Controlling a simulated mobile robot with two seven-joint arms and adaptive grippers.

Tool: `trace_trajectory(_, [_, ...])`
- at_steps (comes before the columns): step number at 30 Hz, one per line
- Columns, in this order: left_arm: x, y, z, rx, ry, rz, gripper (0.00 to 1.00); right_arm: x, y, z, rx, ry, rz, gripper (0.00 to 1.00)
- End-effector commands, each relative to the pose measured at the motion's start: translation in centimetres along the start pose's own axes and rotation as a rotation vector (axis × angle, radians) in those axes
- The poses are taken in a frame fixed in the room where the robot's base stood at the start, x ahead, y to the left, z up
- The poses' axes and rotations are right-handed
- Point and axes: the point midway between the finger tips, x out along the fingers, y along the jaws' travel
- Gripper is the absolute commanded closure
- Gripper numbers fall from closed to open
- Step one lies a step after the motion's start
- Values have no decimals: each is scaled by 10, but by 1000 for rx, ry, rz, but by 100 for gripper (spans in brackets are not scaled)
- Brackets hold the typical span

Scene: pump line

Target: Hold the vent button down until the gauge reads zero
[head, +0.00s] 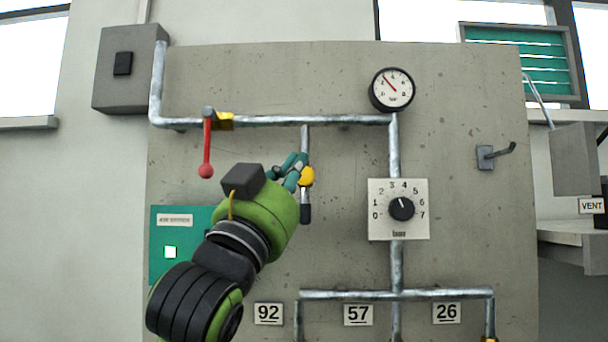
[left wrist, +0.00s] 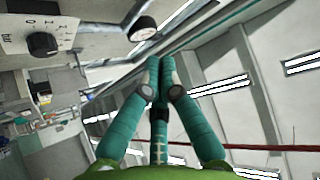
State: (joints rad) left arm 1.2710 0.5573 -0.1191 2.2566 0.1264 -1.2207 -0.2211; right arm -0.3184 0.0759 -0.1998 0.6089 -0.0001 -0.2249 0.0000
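The pressure gauge (head: 393,89) is on the upper right of the concrete panel. Its red needle points up and left, away from the low end of the scale; the exact figure is too small to read. It also shows in the left wrist view (left wrist: 142,28). A VENT label (head: 591,205) is at the right edge of the head view. A dark part beside it is cut off, and I cannot make out the button. My left gripper (head: 302,160) is beside the yellow valve piece (head: 307,177), well left of the label. Its teal fingers (left wrist: 159,70) are together, with nothing seen between them.
A dial knob (head: 402,208) sits on a numbered plate below the gauge. Pipes cross the panel. A red lever (head: 206,150) hangs at left, and a hook (head: 497,154) sticks out at right. A grey box (head: 575,160) and ledge (head: 575,235) stand by the label.

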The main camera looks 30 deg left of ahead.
Motion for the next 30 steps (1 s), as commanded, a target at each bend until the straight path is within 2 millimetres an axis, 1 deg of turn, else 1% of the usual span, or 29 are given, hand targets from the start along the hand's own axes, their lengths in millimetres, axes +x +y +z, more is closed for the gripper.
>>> trace_trajectory(2, [3, 0, 4, 0, -3, 1, 100, 0, 1, 2, -1, -2, 1, 50])
trace_trajectory(4, [8, 1, 9, 0, -5, 2, 100, 0, 2, -1, -1, 3, 3, 50])
trace_trajectory(10, [27, 0, 29, -1, -6, 2, 100, -1, 8, -27, -2, 45, 10, 50])
trace_trajectory(13, [37, 1, 40, -1, -7, 3, 100, -2, 8, -33, -2, 55, 11, 50])
trace_trajectory(18, [52, 0, 53, 0, -5, 2, 100, -6, 8, -29, -2, 48, 10, 50])
trace_trajectory(21, [57, 1, 59, 0, -4, 2, 100, -7, 7, -24, -2, 40, 9, 50])
trace_trajectory(26, [60, 0, 63, 0, -2, 1, 100, -8, 6, -17, -2, 28, 8, 50])
trace_trajectory(30, [60, 1, 64, 0, -2, 1, 100, -8, 6, -16, -2, 27, 8, 50])
